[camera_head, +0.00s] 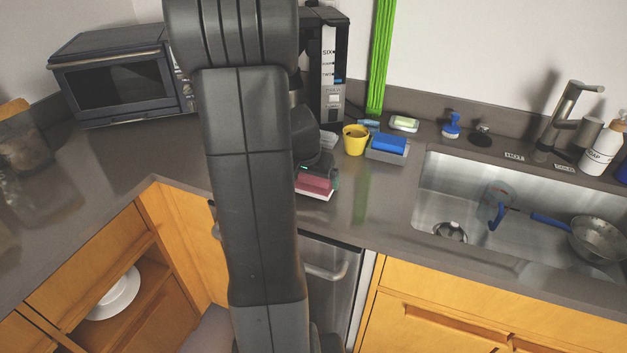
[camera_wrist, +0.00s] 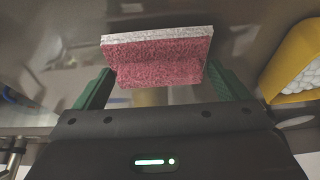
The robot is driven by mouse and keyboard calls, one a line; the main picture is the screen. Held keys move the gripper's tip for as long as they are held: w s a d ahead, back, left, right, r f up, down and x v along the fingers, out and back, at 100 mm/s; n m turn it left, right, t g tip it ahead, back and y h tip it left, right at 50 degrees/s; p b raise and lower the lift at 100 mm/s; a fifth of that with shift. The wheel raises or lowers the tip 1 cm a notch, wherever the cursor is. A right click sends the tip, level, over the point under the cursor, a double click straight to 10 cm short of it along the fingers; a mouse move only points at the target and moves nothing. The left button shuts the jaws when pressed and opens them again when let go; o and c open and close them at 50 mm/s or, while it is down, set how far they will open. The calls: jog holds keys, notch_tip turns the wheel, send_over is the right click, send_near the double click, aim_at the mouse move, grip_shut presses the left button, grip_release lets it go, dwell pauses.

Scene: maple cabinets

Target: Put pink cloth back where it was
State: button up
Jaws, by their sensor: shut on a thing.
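The pink cloth (camera_wrist: 160,62) looks like a thick block with a rough pink face and a whitish layer along one edge. In the wrist view it sits between the two green fingers of my gripper (camera_wrist: 162,84), which is shut on it. In the head view the pink cloth (camera_head: 314,182) shows just right of my dark arm, over the counter near its front edge. I cannot tell whether it touches the counter. The arm hides part of my gripper (camera_head: 318,168) and the counter behind it.
A yellow cup (camera_head: 355,140) and a blue sponge (camera_head: 390,142) on a grey holder (camera_head: 386,155) stand behind and right of the cloth. A coffee maker (camera_head: 326,75) is behind. The sink (camera_head: 435,205) with a pan (camera_head: 597,238) is right. The counter (camera_head: 375,205) left of it is clear.

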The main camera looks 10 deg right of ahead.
jog(key=shift+f, duration=0.55)
jog(key=o, duration=0.5)
jog(key=v, duration=1.2)
jog(key=shift+r, duration=0.1)
jog(key=shift+d, duration=0.1)
jog(key=x, duration=1.2)
jog(key=shift+r, duration=1.75)
